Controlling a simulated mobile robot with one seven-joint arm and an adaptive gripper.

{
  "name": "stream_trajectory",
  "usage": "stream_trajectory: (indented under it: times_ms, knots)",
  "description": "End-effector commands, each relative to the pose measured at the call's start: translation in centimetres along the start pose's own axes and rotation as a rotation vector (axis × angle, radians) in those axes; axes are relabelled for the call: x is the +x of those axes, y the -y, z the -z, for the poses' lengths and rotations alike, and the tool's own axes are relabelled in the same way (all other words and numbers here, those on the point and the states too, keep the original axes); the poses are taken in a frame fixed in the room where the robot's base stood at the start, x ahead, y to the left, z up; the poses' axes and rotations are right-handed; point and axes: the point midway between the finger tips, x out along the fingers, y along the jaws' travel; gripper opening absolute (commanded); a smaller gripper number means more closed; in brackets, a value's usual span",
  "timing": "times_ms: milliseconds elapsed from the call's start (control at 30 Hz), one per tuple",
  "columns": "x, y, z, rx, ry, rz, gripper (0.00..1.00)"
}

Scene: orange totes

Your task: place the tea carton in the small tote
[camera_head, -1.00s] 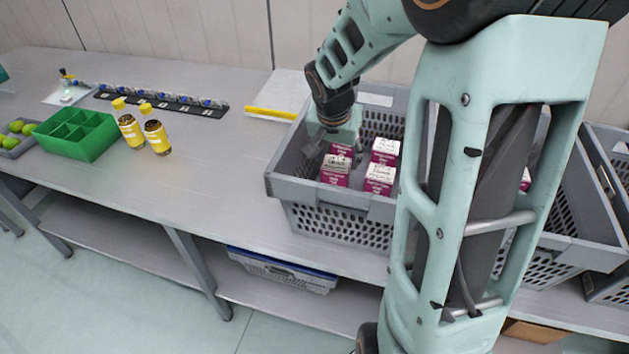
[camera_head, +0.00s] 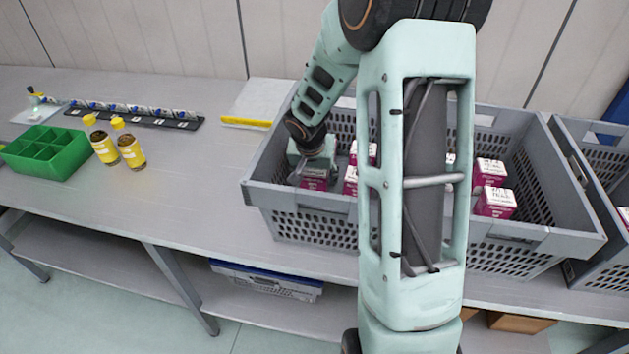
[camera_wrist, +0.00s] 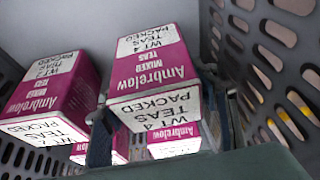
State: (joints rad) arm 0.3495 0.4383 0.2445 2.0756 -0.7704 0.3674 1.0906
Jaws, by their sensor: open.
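Several magenta-and-white tea cartons stand in the grey perforated tote (camera_head: 300,228) behind and left of my arm. My open gripper (camera_head: 312,172) is down inside its left part, right over one tea carton (camera_head: 314,184); another carton (camera_head: 350,181) stands just to the right. Which tote is the small one is unclear.
More cartons (camera_head: 495,203) show in grey tote space right of my arm, which hides the middle. Another grey tote (camera_head: 590,200) stands at far right. A green divided box (camera_head: 48,170) and two yellow-capped bottles (camera_head: 130,152) are on the left bench.

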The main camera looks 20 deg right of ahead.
Motion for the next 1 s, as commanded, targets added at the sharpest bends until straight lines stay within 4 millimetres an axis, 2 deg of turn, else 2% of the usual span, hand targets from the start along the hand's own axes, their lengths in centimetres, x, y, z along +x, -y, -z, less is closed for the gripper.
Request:
stream_trajectory:
  times_ms: [100,367,733,1000]
  knots:
    - [0.96,-0.01,-0.08,0.0,0.001,-0.001,0.55]
    - [1.08,-0.01,-0.05,0.0,0.0,-0.001,0.55]
    - [1.02,0.0,0.01,0.0,-0.001,0.0,0.15]
    - [0.71,0.0,0.18,0.001,-0.002,0.0,0.15]
